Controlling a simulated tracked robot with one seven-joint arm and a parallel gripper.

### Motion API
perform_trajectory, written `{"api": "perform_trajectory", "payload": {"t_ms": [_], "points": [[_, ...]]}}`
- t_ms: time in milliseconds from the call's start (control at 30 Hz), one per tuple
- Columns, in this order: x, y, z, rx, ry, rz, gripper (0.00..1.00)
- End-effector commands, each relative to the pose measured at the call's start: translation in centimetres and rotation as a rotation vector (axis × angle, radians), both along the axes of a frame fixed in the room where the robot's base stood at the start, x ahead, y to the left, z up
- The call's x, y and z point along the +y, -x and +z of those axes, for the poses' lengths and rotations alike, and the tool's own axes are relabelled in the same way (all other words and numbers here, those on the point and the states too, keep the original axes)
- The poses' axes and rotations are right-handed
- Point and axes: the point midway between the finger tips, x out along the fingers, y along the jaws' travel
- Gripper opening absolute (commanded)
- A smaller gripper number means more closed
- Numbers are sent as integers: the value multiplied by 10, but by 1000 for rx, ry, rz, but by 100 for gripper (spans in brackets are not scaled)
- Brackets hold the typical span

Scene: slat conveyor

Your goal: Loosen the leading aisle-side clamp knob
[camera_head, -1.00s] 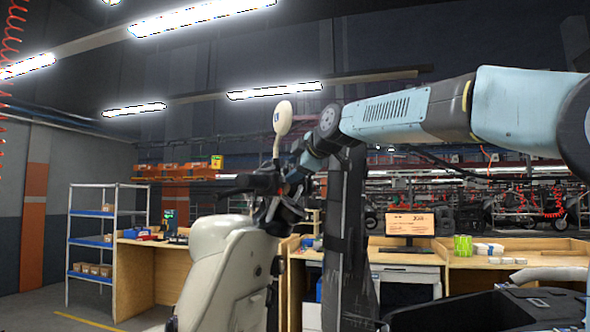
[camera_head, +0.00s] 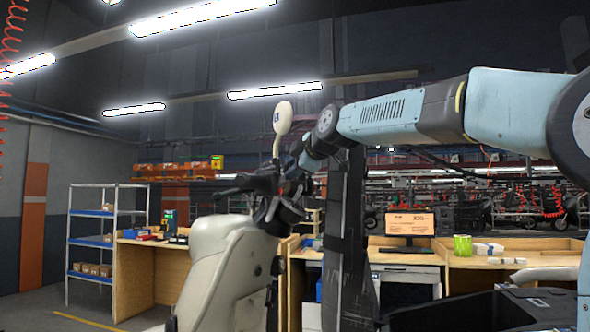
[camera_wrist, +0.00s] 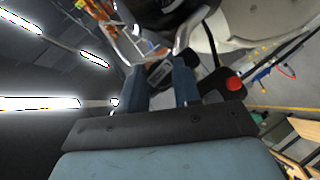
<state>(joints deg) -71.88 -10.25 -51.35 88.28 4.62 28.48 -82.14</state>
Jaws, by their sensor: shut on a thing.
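In the head view my gripper (camera_head: 285,205) is at the dark handlebar area of a cream scooter (camera_head: 222,268), below its mirror (camera_head: 283,117). In the wrist view my gripper (camera_wrist: 168,62) has two blue-grey fingers, shut on a dark part beneath the black body at the top. The held part is mostly hidden between the fingers, and I cannot tell its shape. A red knob-like piece (camera_wrist: 233,83) on a black mount is to the right of the fingers, apart from them. I cannot make out a clamp knob for certain in either view.
A dark column (camera_head: 345,230) stands just right of the scooter. Wooden benches (camera_head: 150,270) with a monitor (camera_head: 410,223) are behind. A blue-shelved rack (camera_head: 90,240) stands at left. A dark scooter part (camera_head: 490,310) is at lower right.

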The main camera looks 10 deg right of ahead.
Motion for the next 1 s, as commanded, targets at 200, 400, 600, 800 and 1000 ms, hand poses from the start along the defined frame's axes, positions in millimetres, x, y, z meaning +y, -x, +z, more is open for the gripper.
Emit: {"api": "perform_trajectory", "payload": {"t_ms": [200,400,600,800,1000], "points": [[0,0,-3,13,1,2,2],[3,0,-2,61,-18,3,2],[3,-2,-1,160,-57,2,2],[2,-3,0,271,-104,1,2],[2,-4,0,376,-148,2,2]]}}
